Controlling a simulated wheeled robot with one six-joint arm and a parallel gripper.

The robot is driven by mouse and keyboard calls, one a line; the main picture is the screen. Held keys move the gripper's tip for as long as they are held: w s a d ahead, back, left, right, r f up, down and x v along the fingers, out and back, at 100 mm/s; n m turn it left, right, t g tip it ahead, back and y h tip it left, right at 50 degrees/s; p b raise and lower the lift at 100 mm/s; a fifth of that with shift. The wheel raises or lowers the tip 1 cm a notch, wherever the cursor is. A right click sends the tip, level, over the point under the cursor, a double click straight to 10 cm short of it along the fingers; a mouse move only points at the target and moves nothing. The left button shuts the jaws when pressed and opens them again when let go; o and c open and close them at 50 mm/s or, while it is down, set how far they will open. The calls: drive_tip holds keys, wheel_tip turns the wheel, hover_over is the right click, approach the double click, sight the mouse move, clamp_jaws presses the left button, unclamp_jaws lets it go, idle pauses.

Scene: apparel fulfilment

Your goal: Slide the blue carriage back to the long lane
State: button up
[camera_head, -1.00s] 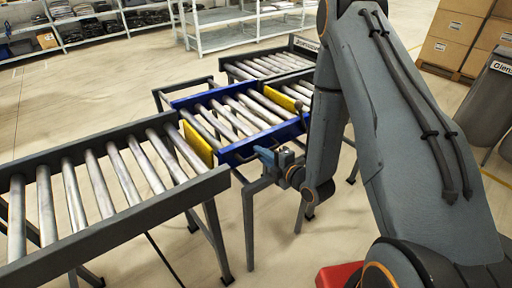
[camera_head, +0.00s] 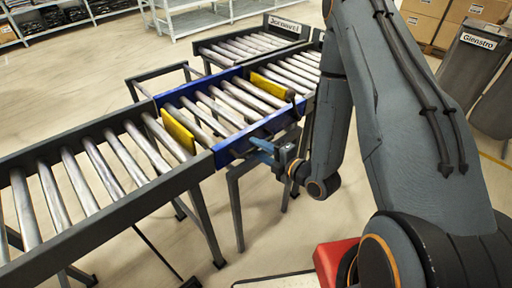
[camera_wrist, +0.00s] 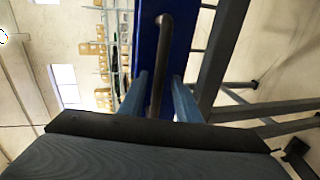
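The blue carriage (camera_head: 262,128) is a short roller section between blue side rails. It stands at the end of the long lane (camera_head: 100,208), its rails looking roughly in line with the lane's dark rails. A yellow plate (camera_head: 178,131) stands at the carriage's lane end and another (camera_head: 272,85) at its far end. My gripper (camera_head: 264,150) is at the carriage's near side. In the wrist view, its two blue fingers (camera_wrist: 159,92) stand on either side of the dark handle (camera_wrist: 163,50) on the blue rail (camera_wrist: 148,30). Slim gaps show beside the handle.
Two short roller lanes (camera_head: 250,46) lie beyond the carriage, one signed. A grey bin (camera_head: 475,65) and stacked cartons (camera_head: 425,22) stand at right. White shelving (camera_head: 190,22) is at the back. A red object (camera_head: 335,260) lies low in front.

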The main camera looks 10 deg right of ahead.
drive_tip(key=shift+w+a, duration=0.1)
drive_tip(key=b+v, duration=0.2)
drive_tip(key=v, duration=0.6)
drive_tip(key=shift+w, duration=0.1)
idle(0.6)
